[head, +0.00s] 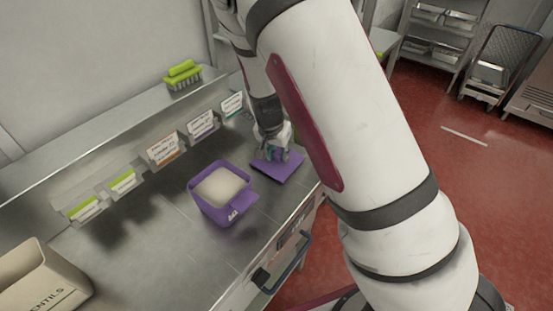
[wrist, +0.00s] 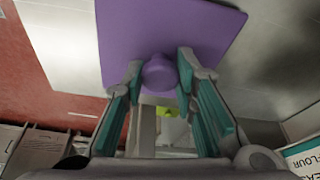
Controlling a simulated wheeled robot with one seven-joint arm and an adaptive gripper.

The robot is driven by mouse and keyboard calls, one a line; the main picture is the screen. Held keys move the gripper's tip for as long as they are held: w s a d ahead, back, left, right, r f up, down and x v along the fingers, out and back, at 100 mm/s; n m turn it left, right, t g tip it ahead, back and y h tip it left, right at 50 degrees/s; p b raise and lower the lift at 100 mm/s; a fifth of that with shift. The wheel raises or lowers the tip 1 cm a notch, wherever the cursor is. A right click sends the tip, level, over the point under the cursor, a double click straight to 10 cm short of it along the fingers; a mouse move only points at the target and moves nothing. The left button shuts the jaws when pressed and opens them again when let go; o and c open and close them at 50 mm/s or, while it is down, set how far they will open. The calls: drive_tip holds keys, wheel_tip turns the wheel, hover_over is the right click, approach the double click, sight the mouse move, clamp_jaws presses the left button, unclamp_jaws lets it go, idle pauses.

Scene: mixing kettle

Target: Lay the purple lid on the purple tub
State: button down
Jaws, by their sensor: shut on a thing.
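The purple lid (head: 277,166) is a flat square plate at the right of the counter in the head view. In the wrist view the lid (wrist: 200,32) fills the top middle, and its round knob (wrist: 160,73) sits between my fingers. My gripper (head: 272,151) is shut on this knob from above; it also shows in the wrist view (wrist: 158,78). The head view does not clearly show whether the lid touches the counter. The purple tub (head: 222,208) stands upright to the left of the lid, open on top and filled with pale powder.
A steel counter (head: 165,245) carries the tub. A beige lentils box (head: 42,280) stands at the front left. The counter left of the tub is mostly clear.

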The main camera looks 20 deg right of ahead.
sight(278, 154)
drive_tip(key=shift+r+p, duration=1.35)
drive_tip(key=shift+r, duration=1.15)
drive_tip(key=shift+f, duration=0.1)
